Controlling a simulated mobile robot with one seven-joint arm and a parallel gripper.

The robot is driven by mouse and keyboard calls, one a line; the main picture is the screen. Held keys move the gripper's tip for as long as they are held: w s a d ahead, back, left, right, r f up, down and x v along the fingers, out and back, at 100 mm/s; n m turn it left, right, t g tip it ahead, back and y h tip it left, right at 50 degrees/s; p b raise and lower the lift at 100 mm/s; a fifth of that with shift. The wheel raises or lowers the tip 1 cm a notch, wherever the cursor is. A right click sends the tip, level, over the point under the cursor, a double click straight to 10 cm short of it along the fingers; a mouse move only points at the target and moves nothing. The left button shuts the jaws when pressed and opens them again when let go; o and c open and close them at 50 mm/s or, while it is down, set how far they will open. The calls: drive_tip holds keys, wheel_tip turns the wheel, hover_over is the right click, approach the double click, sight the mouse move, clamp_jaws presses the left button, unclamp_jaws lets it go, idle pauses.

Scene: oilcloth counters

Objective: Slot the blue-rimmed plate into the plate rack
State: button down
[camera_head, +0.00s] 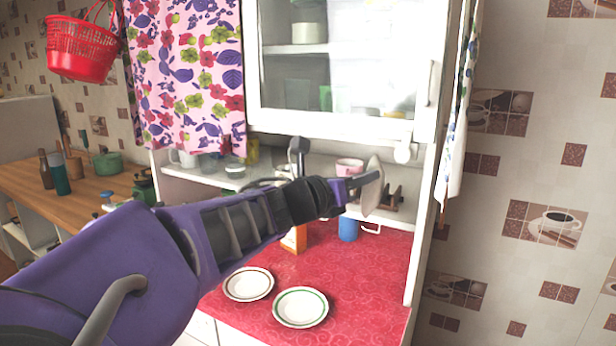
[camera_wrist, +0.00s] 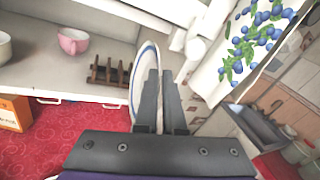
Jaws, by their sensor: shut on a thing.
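The blue-rimmed plate (camera_wrist: 145,62) is held on edge, nearly upright, between the fingers of my gripper (camera_wrist: 164,78) in the wrist view. In the head view the plate (camera_head: 373,188) shows almost edge-on at the end of my gripper (camera_head: 366,180), in front of the shelf. The plate rack (camera_wrist: 108,74) is a small dark wooden rack with upright pegs, standing on the cabinet shelf left of the plate in the wrist view. In the head view the rack (camera_head: 391,198) is partly hidden behind the plate. I cannot tell the gap between plate and rack.
A pink cup (camera_wrist: 73,41) stands on the shelf left of the rack. Two plates, one brown-rimmed (camera_head: 249,284) and one green-rimmed (camera_head: 300,307), lie on the red counter (camera_head: 365,285). A blue mug (camera_head: 348,229) stands below the shelf. A patterned cloth (camera_wrist: 250,45) hangs at the right.

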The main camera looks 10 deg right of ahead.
drive_tip(key=w+d+f, duration=0.2)
drive_tip(key=w+d, duration=0.6)
drive_tip(key=w, duration=0.4)
drive_tip(key=shift+w+d+f+b, duration=0.2)
drive_tip(key=shift+d+f+b, duration=0.05)
drive_tip(key=shift+b, duration=0.2)
idle(0.8)
idle(0.5)
drive_tip(key=c, duration=0.9)
unclamp_jaws()
drive_tip(key=shift+c, duration=0.2)
